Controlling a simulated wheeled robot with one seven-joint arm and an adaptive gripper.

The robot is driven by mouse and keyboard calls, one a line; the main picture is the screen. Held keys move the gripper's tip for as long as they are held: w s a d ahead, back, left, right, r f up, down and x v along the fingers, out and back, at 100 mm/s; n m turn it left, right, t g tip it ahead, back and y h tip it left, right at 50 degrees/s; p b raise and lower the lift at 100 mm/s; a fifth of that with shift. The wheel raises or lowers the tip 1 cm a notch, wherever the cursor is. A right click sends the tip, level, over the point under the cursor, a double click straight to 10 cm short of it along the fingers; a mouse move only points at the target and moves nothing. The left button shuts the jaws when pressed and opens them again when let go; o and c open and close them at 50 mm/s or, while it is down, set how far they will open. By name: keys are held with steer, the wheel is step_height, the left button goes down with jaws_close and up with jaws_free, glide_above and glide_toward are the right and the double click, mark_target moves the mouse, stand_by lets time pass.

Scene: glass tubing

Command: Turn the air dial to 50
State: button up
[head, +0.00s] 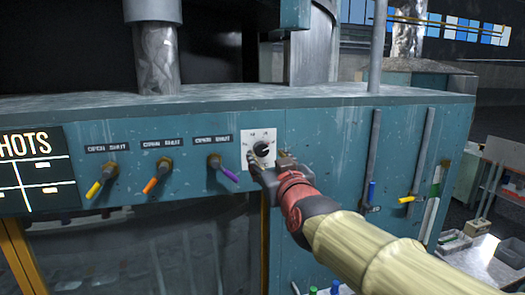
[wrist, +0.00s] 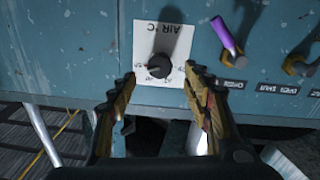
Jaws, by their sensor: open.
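The air dial is a round black knob (head: 262,149) on a white plate (head: 250,136) fixed to the teal panel. In the wrist view the knob (wrist: 158,66) sits low on its plate (wrist: 150,40), which bears the label "AIR °C". The pointer setting and scale numbers are too small to read. My gripper (head: 270,166) is open in front of the dial. In the wrist view its fingers (wrist: 159,73) are spread on either side of the knob. They appear apart from it, with nothing between them but the knob; the exact depth gap cannot be told.
Purple (head: 224,170), orange (head: 157,178) and yellow (head: 101,181) valve handles stick out left of the dial. The purple one (wrist: 228,38) is close to my fingers in the wrist view.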

mark_target(262, 151)
steer(key=p+x, duration=0.1)
steer(key=x, duration=0.5)
steer(key=shift+w, duration=0.15)
steer(key=shift+c, duration=1)
steer(key=c, duration=1)
steer(key=shift+o, duration=0.2)
steer(key=shift+f, duration=0.1)
steer(key=shift+m+b, duration=0.3)
steer(key=shift+b, duration=0.25)
